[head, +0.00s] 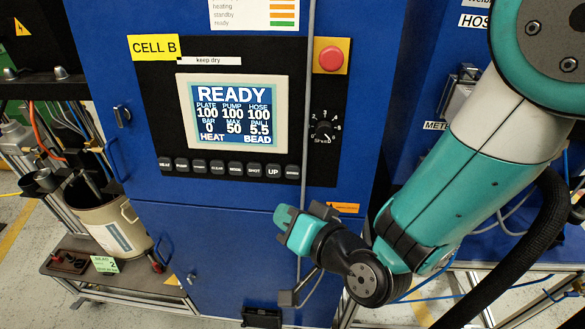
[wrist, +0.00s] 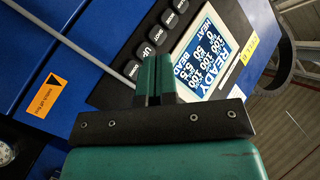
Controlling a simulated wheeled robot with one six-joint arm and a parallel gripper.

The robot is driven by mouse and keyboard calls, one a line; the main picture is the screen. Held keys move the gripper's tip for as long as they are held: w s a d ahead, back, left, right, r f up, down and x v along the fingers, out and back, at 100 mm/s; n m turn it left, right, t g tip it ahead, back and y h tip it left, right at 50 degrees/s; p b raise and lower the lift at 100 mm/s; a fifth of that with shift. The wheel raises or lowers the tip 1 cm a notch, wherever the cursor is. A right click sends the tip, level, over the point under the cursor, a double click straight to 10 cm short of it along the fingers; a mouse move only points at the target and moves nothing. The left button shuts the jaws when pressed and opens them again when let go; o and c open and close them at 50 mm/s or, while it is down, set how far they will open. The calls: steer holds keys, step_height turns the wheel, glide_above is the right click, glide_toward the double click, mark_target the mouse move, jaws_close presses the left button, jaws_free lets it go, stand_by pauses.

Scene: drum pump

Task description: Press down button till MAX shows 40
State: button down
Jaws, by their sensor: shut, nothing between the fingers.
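The blue cabinet's screen (head: 237,112) reads READY, with MAX at 50. It also shows in the wrist view (wrist: 203,48), turned on its side. Below it runs a row of dark buttons. The UP button (head: 273,171) is second from the right. The rightmost button (head: 292,172) has a small label I cannot read clearly; it sits where a down button fits. My gripper (head: 283,216) is shut and empty, below and in front of the row's right end, apart from it. In the wrist view the fingers (wrist: 154,72) hide the area beside the UP button (wrist: 148,51).
A red stop button (head: 331,59) and a speed knob (head: 323,130) are right of the screen. A thin grey vertical rod or cable (head: 307,120) runs close to the row's right end. A pail (head: 112,232) stands at the left.

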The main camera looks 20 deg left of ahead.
steer(key=shift+w+f, duration=0.1)
steer(key=shift+w, duration=0.05)
steer(key=b, duration=0.2)
glide_toward(280, 176)
steer(key=shift+s+x, duration=0.2)
steer(key=shift+x, duration=1)
steer(key=shift+s+x, duration=0.2)
steer(key=shift+x, duration=1.05)
steer(key=shift+w+a+f, duration=0.1)
steer(key=shift+a+f, duration=0.05)
steer(key=shift+a, duration=0.1)
steer(key=shift+w+b, duration=0.3)
steer(key=shift+w+a+f, duration=0.1)
steer(key=shift+w+a, duration=0.05)
steer(key=shift+w, duration=0.25)
stand_by(0.6)
stand_by(0.3)
steer(key=shift+s+d, duration=0.2)
steer(key=shift+s, duration=0.65)
